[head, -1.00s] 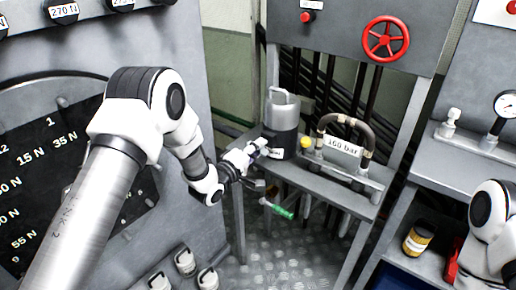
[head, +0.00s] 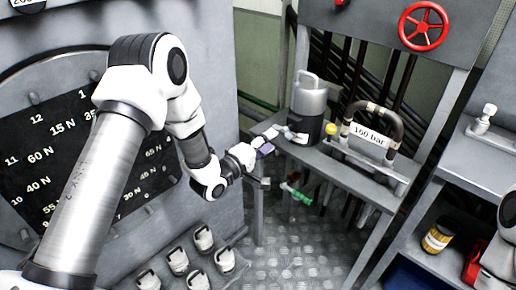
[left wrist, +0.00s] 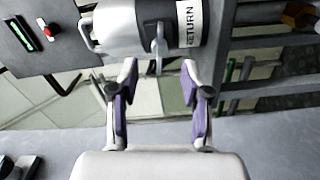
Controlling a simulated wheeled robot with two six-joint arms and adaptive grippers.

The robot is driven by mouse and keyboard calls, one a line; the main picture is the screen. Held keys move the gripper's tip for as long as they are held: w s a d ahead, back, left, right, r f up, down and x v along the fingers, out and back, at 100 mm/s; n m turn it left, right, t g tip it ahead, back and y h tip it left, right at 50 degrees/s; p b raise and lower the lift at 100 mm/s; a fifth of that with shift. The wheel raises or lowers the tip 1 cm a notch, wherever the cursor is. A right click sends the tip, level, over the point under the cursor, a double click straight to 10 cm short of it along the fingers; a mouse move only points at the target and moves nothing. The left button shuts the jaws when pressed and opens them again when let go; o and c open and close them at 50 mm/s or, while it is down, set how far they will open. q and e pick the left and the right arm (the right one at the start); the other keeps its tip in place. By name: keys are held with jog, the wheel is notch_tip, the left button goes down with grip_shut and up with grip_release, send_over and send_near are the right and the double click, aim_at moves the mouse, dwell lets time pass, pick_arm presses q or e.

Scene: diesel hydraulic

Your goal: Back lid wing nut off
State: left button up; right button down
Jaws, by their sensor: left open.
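A metal canister (head: 308,105) with a top handle and dark lower part stands on a grey shelf. In the left wrist view the canister (left wrist: 128,24) lies across the top, with a RETURN label. A grey winged piece (left wrist: 159,48), apparently the wing nut, sticks out from its side towards my left gripper. My left gripper (left wrist: 160,95) is open, its two purple-padded fingers apart and empty, a short way from the winged piece. In the head view my left gripper (head: 264,149) is left of the canister. My right gripper is out of view.
A green-handled part (head: 298,193) hangs below the shelf. A red handwheel (head: 423,27) is above.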

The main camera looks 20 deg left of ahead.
pick_arm(q)
jog(key=v, duration=0.5)
jog(key=shift+s, duration=0.15)
jog(key=shift+a, duration=0.1)
jog(key=s+d+f+m+g+y+p, duration=0.35)
jog(key=s+f+g+p, duration=0.45)
jog(key=s+f, duration=0.95)
jog(key=s+a+f+m+g+y, duration=0.1)
jog(key=s+m+g, duration=0.3)
jog(key=s, duration=0.4)
jog(key=s+a+f+m+g+y, duration=0.1)
jog(key=s+m+g, duration=0.3)
jog(key=s, duration=0.4)
jog(key=shift+s+a+f+g+y, duration=0.35)
jog(key=shift+a+f+g, duration=0.15)
jog(key=shift+a+f, duration=0.25)
